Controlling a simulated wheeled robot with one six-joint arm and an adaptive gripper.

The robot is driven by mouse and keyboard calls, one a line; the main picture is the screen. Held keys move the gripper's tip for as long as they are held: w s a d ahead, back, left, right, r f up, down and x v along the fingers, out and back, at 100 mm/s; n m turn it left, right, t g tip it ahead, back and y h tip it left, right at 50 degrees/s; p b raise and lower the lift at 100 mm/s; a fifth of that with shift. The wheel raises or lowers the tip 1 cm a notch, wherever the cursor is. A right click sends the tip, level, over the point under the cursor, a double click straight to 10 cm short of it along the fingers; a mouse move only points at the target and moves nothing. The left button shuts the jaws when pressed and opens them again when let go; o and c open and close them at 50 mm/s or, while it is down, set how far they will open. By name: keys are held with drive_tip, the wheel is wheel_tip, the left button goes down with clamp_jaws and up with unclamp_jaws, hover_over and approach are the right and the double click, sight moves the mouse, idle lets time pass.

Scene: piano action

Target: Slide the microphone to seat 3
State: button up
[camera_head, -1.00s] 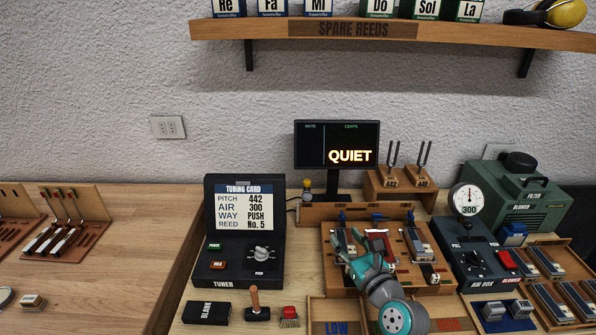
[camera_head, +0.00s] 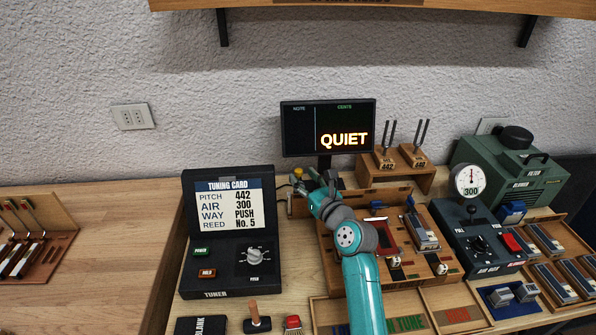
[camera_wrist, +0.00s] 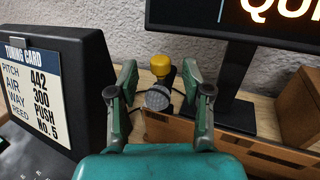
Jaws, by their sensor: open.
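The microphone (camera_wrist: 157,100) has a round grey mesh head and a yellow knob (camera_wrist: 160,65) above it. It stands at the left end of a wooden rail (camera_wrist: 245,147), behind the wooden reed bench (camera_head: 331,257). In the head view only its yellow top (camera_head: 297,171) shows clearly beside my gripper (camera_head: 314,178). My gripper also shows in the wrist view (camera_wrist: 159,84). It is open, with one finger on each side of the microphone and visible gaps between. My arm hides part of the bench, and I cannot make out seat numbers.
The tuner box (camera_head: 228,265) with its tuning card stands close on the left. The monitor (camera_head: 328,128) reading QUIET and the tuning-fork stand (camera_head: 395,177) are behind and right. The air box (camera_head: 480,240) is farther right.

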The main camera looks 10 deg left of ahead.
sight(301, 174)
drive_tip(key=shift+x, duration=1.8)
clamp_jaws()
